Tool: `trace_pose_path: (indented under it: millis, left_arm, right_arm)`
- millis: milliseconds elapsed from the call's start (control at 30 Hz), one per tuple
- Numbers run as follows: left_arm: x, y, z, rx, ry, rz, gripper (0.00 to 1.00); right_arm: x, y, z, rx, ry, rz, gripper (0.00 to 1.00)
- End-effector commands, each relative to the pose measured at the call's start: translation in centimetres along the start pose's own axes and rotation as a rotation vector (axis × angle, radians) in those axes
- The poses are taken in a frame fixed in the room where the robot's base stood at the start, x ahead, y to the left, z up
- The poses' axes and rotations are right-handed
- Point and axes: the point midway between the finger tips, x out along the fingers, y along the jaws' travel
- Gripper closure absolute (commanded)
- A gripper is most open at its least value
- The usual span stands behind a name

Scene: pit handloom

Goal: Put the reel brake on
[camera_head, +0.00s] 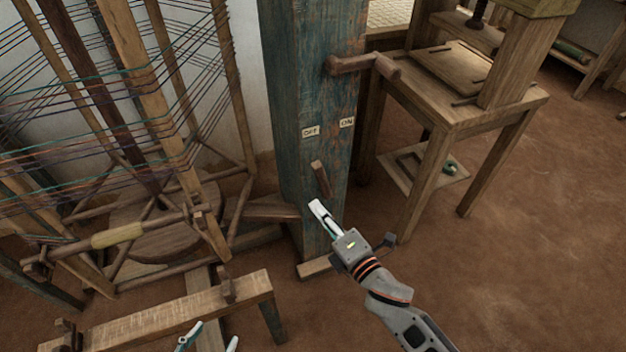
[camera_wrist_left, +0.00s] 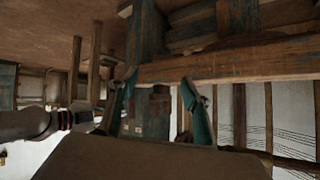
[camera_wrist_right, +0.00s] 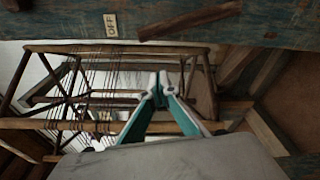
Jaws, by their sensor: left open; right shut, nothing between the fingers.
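The reel brake is a short dark wooden lever (camera_head: 321,179) on the blue-painted post (camera_head: 299,80). Its upper end leans left, towards the OFF label (camera_head: 310,131); the ON label (camera_head: 346,122) is to the right. In the right wrist view the lever (camera_wrist_right: 190,20) and the OFF label (camera_wrist_right: 110,25) show at the top. My right gripper (camera_head: 317,206) is shut and empty just below the lever, seemingly apart from it; its closed fingertips show in the right wrist view (camera_wrist_right: 158,88). My left gripper (camera_head: 211,338) is open and empty at the bottom edge, by the bench.
A wooden bench (camera_head: 165,312) stands at front left. The thread-strung reel frame (camera_head: 150,80) fills the left side. A wooden crank handle (camera_head: 362,65) juts from the post higher up. A wooden table (camera_head: 470,110) stands at right. The floor at lower right is clear.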

Motion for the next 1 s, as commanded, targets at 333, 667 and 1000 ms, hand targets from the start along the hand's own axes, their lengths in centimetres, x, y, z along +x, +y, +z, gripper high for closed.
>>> trace_pose_path:
  millis: [333, 667, 1000]
  left_arm:
    - [0.1, 0.2, 0.5, -0.002, -0.005, 0.005, 0.52]
    - [0.3, 0.9, 1.4, -0.011, -0.018, 0.018, 0.52]
    - [0.3, 0.4, -0.7, -0.006, 0.019, 0.011, 0.52]
  right_arm:
    - [3.2, -0.3, -0.1, 0.004, 0.001, -0.002, 1.00]
    - [9.5, -0.6, -0.2, 0.006, 0.001, -0.006, 1.00]
    - [8.8, 0.0, 3.4, 0.002, 0.000, 0.000, 1.00]
